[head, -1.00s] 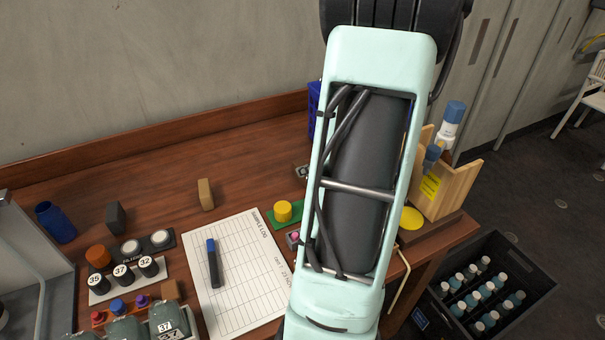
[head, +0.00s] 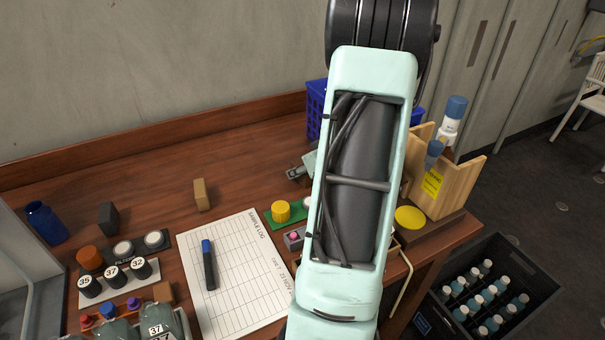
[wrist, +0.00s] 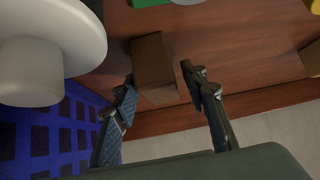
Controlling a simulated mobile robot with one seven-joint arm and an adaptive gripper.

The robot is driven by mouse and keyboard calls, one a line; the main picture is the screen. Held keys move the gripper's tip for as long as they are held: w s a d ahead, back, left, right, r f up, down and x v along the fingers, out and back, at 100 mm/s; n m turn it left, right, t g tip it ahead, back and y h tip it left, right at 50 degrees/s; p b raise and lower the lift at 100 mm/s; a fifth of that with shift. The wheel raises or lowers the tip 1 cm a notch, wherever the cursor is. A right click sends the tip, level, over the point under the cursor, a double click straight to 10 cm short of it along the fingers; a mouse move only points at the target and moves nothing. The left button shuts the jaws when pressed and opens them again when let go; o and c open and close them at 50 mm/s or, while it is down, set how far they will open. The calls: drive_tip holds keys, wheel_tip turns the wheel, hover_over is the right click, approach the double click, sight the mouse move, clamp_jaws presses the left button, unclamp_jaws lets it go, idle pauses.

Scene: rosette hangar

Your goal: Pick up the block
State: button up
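A plain brown block (wrist: 153,62) stands on the wooden bench in the wrist view, just beyond and between the fingertips of my gripper (wrist: 158,76). The gripper is open, with one dark finger to each side and a gap at the right finger. I cannot tell whether the left finger touches the block. In the head view my arm covers this block.
A blue basket (wrist: 50,135) and a large white rounded object (wrist: 55,45) are close on the gripper's left in the wrist view. A green card with a yellow cylinder (head: 281,211), a log sheet (head: 240,262) and a wooden holder (head: 453,182) surround the arm. The back wall is near.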

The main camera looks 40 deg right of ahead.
clamp_jaws()
